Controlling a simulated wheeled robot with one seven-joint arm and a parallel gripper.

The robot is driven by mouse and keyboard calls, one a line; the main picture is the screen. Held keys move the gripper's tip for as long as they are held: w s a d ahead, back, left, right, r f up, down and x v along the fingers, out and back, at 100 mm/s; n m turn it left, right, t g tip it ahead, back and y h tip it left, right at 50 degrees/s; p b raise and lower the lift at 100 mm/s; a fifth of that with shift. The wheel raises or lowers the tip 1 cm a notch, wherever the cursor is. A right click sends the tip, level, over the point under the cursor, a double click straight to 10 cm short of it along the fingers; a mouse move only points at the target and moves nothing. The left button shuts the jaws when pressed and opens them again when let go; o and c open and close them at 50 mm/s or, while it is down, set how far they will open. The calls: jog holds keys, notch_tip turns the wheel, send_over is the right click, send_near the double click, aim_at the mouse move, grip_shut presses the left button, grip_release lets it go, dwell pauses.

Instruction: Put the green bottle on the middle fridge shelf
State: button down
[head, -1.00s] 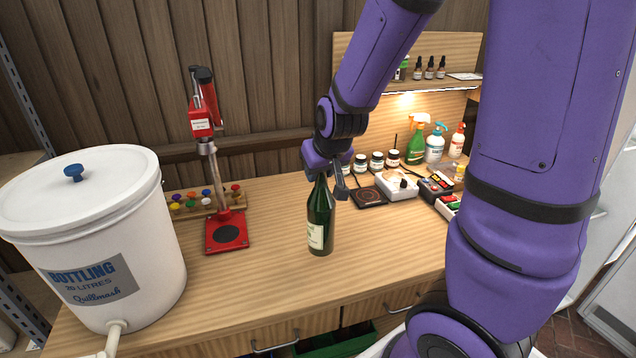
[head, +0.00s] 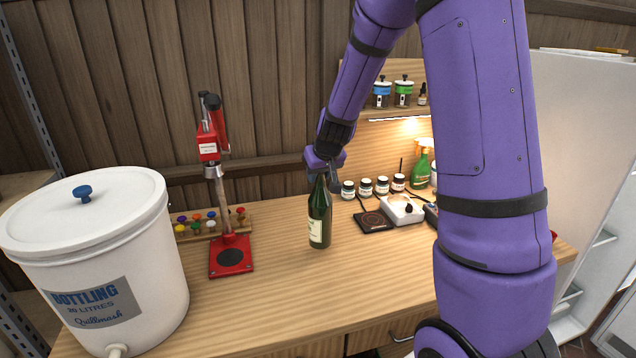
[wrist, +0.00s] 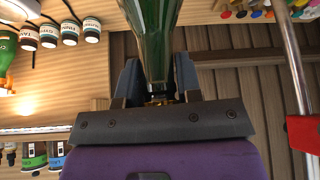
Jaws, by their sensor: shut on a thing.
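The green bottle (head: 319,219), with a pale label, is upright over the wooden bench in the head view. I cannot tell whether its base touches the bench. My gripper (head: 322,178) is shut on the bottle's neck from above. In the wrist view the bottle (wrist: 154,40) runs between the two dark fingers of my gripper (wrist: 157,88). At the right of the head view a pale fridge (head: 585,130) stands partly behind my arm. Shelf edges (head: 603,240) show low on its near side; I cannot tell which is the middle one.
A white bottling bucket (head: 95,265) and a red capper (head: 231,255) stand left of the bottle. A black pad (head: 373,221), a white scale (head: 402,209), small jars (head: 366,187) and a green spray bottle (head: 421,168) are to the right. The bench front is clear.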

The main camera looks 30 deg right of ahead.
jog(key=shift+w+d, duration=0.4)
jog(key=shift+w, duration=0.4)
jog(key=shift+f, duration=1.8)
jog(key=shift+s, duration=0.1)
jog(key=c, duration=0.8)
grip_release()
jog(key=shift+a+f, duration=0.1)
jog(key=shift+f, duration=0.05)
